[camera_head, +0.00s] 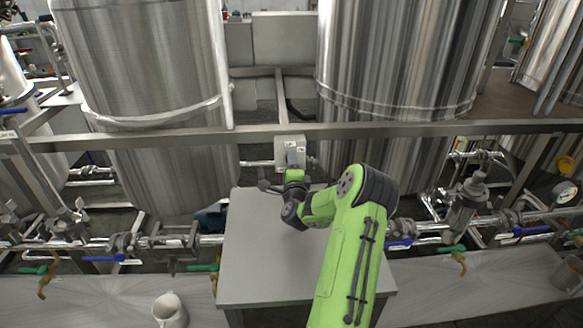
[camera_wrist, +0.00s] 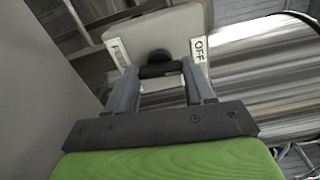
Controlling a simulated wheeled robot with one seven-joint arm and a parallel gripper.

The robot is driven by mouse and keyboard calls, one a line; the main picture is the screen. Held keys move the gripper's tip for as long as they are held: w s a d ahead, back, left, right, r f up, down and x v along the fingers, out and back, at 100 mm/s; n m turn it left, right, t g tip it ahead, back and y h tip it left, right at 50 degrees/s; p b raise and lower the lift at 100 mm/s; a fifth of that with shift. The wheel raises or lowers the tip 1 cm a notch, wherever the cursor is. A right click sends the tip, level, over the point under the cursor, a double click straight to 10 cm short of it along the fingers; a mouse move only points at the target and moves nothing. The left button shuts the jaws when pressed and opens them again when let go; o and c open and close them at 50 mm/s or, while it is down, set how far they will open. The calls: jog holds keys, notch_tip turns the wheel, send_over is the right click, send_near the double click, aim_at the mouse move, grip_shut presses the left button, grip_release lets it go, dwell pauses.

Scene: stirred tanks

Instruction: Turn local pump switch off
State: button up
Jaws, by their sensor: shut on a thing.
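The local pump switch is a pale box (camera_wrist: 160,30) with a black knob (camera_wrist: 158,58) on its face. An "OFF" label (camera_wrist: 199,49) is on the right of the knob in the wrist view, and another label, hard to read, is on the left. In the head view the box (camera_head: 290,145) sits on the metal rail between two tanks, above the grey table. My gripper (camera_wrist: 161,70) reaches up to the box, and its two fingers are shut on the black knob's handle, which lies roughly crosswise between them. In the head view my arm hides the fingertips and knob.
A grey table (camera_head: 255,265) stands below the box, with my arm over it. Large steel tanks (camera_head: 150,60) rise behind the rail (camera_head: 400,128). Pipes and valves with blue and green handles run on both sides. A white mug (camera_head: 170,312) stands at the lower left.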

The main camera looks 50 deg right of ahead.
jog(key=shift+n, duration=0.6)
jog(key=o, duration=1)
jog(key=shift+o, duration=0.2)
jog(key=b+v, duration=0.2)
jog(key=v, duration=0.2)
jog(key=b+v, duration=0.3)
jog(key=v, duration=0.1)
jog(key=b+v, duration=0.3)
jog(key=v, duration=0.2)
jog(key=shift+s+f, duration=0.15)
jog(key=shift+f, duration=0.15)
jog(key=shift+v, duration=0.75)
jog(key=shift+s+a+r, duration=0.3)
jog(key=shift+a, duration=0.15)
